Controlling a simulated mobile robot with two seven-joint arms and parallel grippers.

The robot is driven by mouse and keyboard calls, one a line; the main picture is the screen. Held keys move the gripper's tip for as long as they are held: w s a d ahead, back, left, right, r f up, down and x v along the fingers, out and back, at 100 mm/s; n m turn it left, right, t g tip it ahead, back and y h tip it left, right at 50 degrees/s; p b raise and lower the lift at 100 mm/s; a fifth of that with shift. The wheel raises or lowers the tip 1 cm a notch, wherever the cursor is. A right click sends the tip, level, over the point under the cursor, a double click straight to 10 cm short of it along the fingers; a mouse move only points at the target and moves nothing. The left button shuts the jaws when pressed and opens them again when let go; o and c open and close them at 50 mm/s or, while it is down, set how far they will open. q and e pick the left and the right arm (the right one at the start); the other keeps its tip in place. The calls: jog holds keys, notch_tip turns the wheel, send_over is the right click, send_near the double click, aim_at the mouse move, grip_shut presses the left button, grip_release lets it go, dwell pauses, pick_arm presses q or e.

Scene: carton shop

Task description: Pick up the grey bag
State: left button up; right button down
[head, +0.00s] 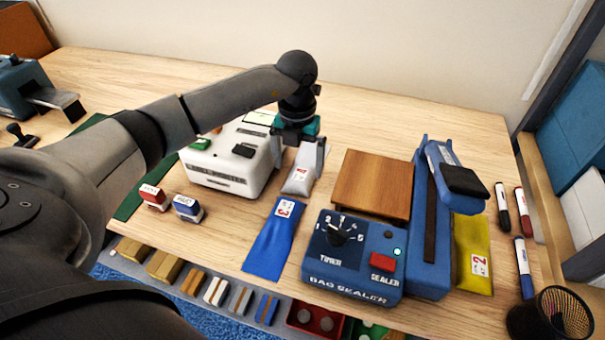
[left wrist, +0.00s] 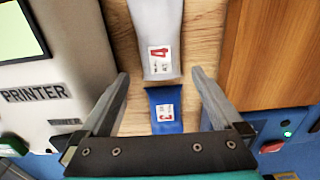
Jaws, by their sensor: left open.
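The grey bag (head: 299,180) lies flat on the table between the white printer and a wooden board. In the left wrist view the grey bag (left wrist: 155,22) shows a white label with a red 4. My left gripper (head: 299,158) is open above the bag, pointing down, with one finger to each side of it. In the left wrist view the fingertips (left wrist: 160,73) stand apart near the labelled end of the bag, and nothing is held. Whether the fingers touch the table I cannot tell. My right gripper is not in view.
A blue bag (head: 273,242) lies just in front. The white printer (head: 227,160) stands close left, the wooden board (head: 372,183) close right. The blue bag sealer (head: 352,262) is front right, with a yellow bag (head: 473,250) beyond. The table behind is clear.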

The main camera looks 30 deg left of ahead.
aim_at(299, 179)
pick_arm(q)
notch_tip(299, 179, down, 4)
jog(key=shift+d+f, duration=0.1)
jog(key=shift+c, duration=0.2)
jog(key=c, duration=1.4)
jog(key=shift+r, duration=0.2)
